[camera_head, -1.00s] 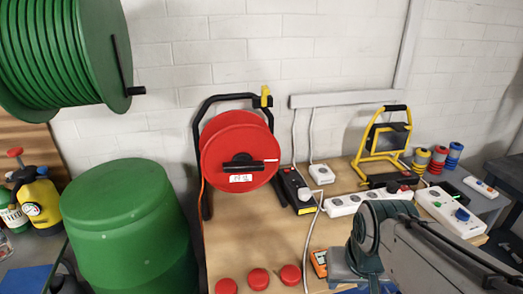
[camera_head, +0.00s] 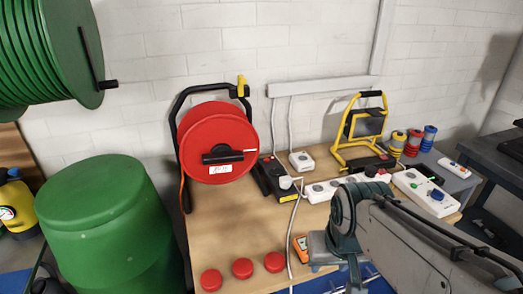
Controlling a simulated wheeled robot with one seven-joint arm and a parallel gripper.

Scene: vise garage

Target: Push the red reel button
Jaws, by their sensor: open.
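The red cable reel (camera_head: 205,125) hangs in a black tubular stand at the back of the wooden table, against the white wall. Its face has a black handle bar (camera_head: 222,157) and a small white label (camera_head: 221,169). I cannot make out a separate button on the reel. A black power box (camera_head: 272,178) stands just right of it. My arm comes in from the lower right, in front of the table and apart from the reel. My gripper's fingers do not show.
Three red round caps (camera_head: 243,268) lie at the table's front. White socket strips (camera_head: 345,185), a yellow work lamp (camera_head: 361,130) and a white control box (camera_head: 425,190) fill the right side. A green barrel (camera_head: 105,220) stands left. The wooden tabletop (camera_head: 235,225) before the reel is clear.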

